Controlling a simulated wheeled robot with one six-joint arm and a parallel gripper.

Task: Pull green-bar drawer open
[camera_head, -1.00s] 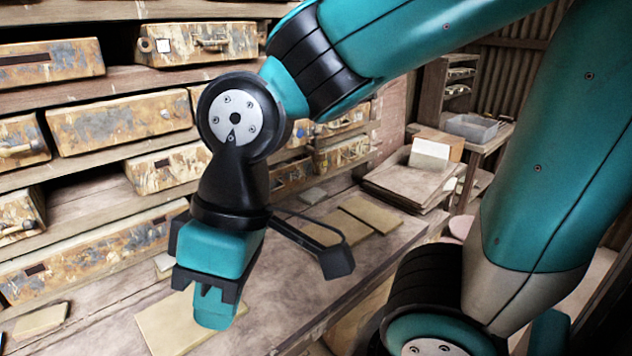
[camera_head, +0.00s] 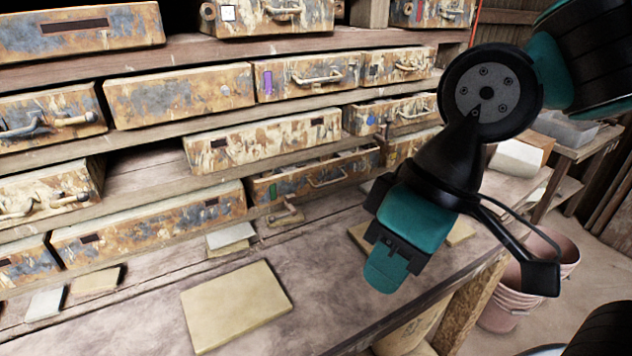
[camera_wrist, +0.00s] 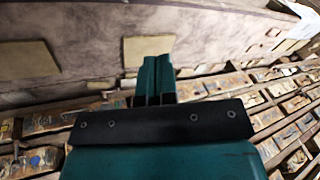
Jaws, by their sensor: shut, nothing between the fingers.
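The green-bar drawer (camera_head: 300,181) is a rusty, paint-worn drawer low in the rack in the head view. A small green bar (camera_head: 273,191) marks the left of its front, and a curved handle (camera_head: 327,179) is to the right of that. It seems to jut out a little, with a dark gap behind the front's top edge. My gripper (camera_head: 384,275) points down over the bench, in front and to the right of this drawer, apart from its handle. Its teal fingers are shut and empty; they also show in the wrist view (camera_wrist: 155,77).
Other worn drawers fill the rack, one with a purple bar (camera_head: 267,83) and one with a blue mark (camera_head: 371,121). A tan tile (camera_head: 236,305) lies on the bench (camera_head: 130,320). Smaller tiles lie near the rack. Pink buckets (camera_head: 505,300) stand right of the bench.

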